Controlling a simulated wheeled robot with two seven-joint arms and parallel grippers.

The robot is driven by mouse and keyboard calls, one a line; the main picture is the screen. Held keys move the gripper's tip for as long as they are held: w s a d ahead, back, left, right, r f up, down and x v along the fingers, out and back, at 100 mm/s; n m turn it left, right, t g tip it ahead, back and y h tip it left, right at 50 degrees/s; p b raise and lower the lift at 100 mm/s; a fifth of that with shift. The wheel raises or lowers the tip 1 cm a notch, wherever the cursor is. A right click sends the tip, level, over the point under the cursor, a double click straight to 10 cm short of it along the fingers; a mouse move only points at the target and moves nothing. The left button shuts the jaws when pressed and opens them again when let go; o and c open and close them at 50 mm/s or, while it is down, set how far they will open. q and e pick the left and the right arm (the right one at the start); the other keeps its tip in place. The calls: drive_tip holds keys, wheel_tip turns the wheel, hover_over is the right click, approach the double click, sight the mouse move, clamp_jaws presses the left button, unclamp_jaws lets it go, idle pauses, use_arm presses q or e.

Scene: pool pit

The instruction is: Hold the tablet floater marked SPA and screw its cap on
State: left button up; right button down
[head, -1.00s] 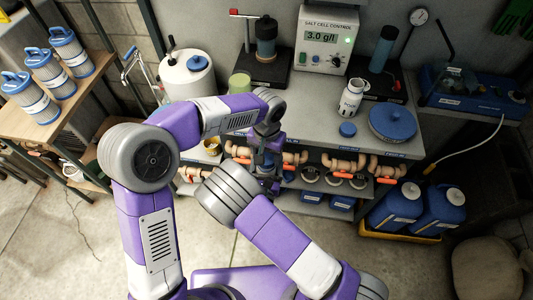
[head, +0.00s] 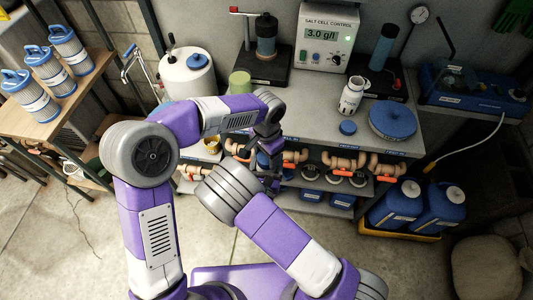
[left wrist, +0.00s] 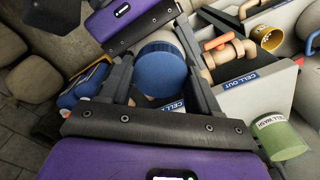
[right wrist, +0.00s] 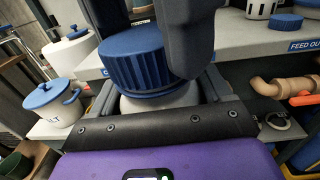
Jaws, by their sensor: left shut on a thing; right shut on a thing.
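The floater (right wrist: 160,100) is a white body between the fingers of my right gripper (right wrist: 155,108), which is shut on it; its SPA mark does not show. A ribbed blue cap (right wrist: 133,57) sits over the top of this body in the right wrist view, and I cannot tell how far it is threaded. My left gripper (left wrist: 155,85) is shut on the blue cap, with its fingers on either side. In the head view my left gripper (head: 268,140) points down in front of the bench; my right gripper is mostly hidden there.
A second slotted white floater (head: 351,97) stands on the bench (head: 310,115) with a loose blue cap (head: 348,128) beside it. A large blue disc (head: 393,120) lies to the right. A green cup (head: 240,82) stands at left. Pipes with orange handles (head: 340,161) run below.

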use_arm(q)
drive_tip(key=m, duration=1.9)
drive_tip(key=shift+w, duration=0.1)
drive_tip(key=o, duration=1.1)
drive_tip(key=shift+r, duration=0.1)
wheel_tip(320, 180, up, 12)
drive_tip(key=shift+f, duration=0.1)
